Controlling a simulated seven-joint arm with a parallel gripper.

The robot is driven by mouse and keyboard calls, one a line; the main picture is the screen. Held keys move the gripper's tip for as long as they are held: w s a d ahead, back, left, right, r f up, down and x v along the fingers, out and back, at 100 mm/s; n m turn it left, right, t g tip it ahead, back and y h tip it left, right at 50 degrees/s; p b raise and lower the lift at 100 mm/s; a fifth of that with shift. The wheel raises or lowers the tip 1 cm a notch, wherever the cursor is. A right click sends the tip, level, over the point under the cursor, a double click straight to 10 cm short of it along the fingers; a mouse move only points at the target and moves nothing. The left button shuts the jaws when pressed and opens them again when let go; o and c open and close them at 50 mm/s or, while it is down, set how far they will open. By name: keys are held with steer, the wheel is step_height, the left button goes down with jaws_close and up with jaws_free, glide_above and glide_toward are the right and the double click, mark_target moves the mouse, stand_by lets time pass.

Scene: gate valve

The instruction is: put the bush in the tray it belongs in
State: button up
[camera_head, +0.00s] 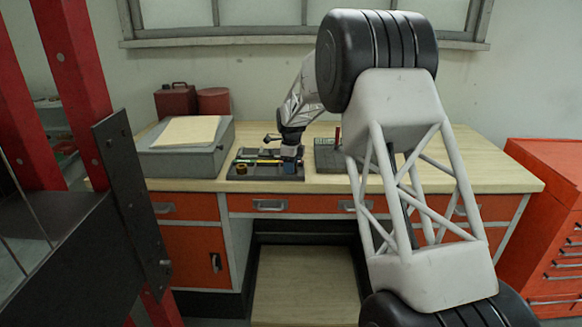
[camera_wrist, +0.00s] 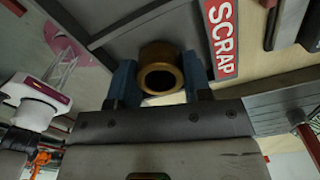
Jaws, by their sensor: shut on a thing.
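The bush is a short brass-coloured ring (camera_wrist: 161,52) with a dark bore, seen in the wrist view. My gripper (camera_wrist: 160,78) has its two blue fingers on either side of the bush and is shut on it. I cannot tell whether the bush touches that surface. In the head view my gripper (camera_head: 290,155) is low over the right part of a dark tray (camera_head: 265,176) on the bench; the bush cannot be made out there.
A dark block (camera_head: 328,160) stands on the bench to the right, partly behind my arm. A grey case (camera_head: 185,160) with papers stands left. The bench (camera_head: 490,172) is clear at right.

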steer(key=shift+f, duration=0.3)
steer(key=o, duration=0.8)
steer(key=shift+r, duration=0.15)
step_height(320, 180, up, 12)
stand_by(0.4)
stand_by(0.4)
stand_by(0.3)
